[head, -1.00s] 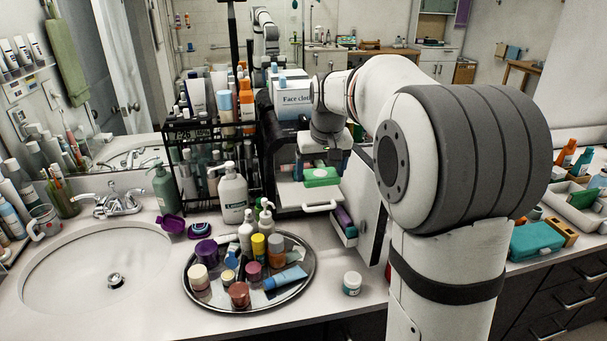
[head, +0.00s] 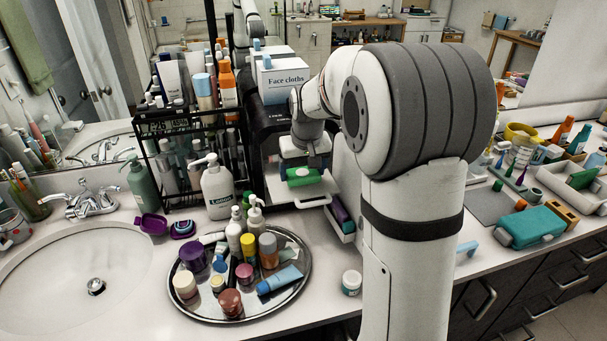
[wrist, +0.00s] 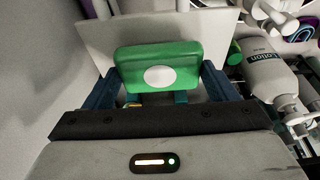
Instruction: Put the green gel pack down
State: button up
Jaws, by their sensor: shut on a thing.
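The green gel pack (head: 303,177) is a soft green block over the white pulled-out drawer (head: 278,196) of the black organizer. In the wrist view the pack (wrist: 185,55) shows a pale round label. My gripper (head: 304,161) points down from above it. Its blue fingers in the wrist view (wrist: 160,84) stand at the pack's two ends, shut on it. A pale flat surface lies behind the pack there. I cannot tell whether the pack touches the drawer floor.
A face cloths box (head: 282,78) stands on top of the organizer. A lotion bottle (head: 217,190) and a black bottle rack (head: 165,122) are at the left. A round silver tray (head: 205,312) with several bottles and jars stands in front. A small jar (head: 351,282) is to its right.

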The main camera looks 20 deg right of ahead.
jog(key=shift+f, duration=0.9)
jog(key=shift+f, duration=0.2)
jog(key=o, duration=1)
jog(key=shift+r, duration=0.1)
